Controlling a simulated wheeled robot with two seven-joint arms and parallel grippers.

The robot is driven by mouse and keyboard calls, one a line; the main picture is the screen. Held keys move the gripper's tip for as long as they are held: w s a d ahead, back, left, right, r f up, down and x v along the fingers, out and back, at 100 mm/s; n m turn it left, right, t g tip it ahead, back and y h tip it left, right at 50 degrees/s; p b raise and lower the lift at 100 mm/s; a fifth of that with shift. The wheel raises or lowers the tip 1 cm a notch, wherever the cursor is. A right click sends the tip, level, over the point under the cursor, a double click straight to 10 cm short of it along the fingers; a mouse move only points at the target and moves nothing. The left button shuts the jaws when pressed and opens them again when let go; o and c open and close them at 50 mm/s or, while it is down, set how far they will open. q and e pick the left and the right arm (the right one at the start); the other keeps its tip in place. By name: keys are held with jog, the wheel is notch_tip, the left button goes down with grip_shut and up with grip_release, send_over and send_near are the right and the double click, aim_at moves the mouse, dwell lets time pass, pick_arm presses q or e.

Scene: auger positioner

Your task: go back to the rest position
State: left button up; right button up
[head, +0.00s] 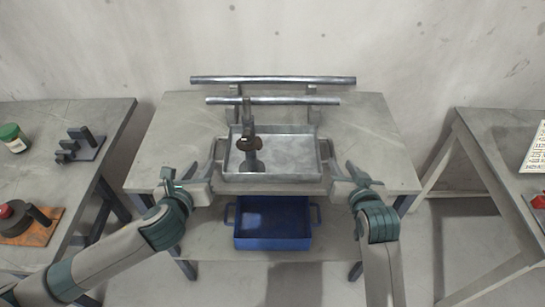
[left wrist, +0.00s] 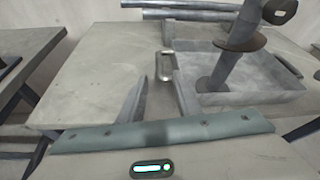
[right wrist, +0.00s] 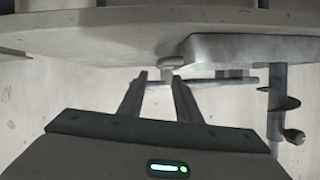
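A grey metal tray (head: 290,158) sits on the middle table, with an auger (head: 250,145) standing upright in its left part. My left gripper (head: 214,155) is beside the tray's left end, fingers apart and empty. In the left wrist view the tray handle (left wrist: 165,66) lies just beyond those open fingertips (left wrist: 158,85). My right gripper (head: 338,170) is beside the tray's right end, also open and empty. In the right wrist view the fingertips (right wrist: 160,78) are apart, with a tray handle (right wrist: 173,62) just beyond them.
Two metal pipes (head: 272,80) rest on supports behind the tray. A blue bin (head: 272,243) sits on the lower shelf. A left side table (head: 95,115) holds a green-lidded jar (head: 13,138) and grey blocks. A right side table (head: 490,130) stands apart across a gap.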

jog(key=shift+s+r, duration=0.15)
jog(key=shift+s, duration=0.2)
dwell(0.3)
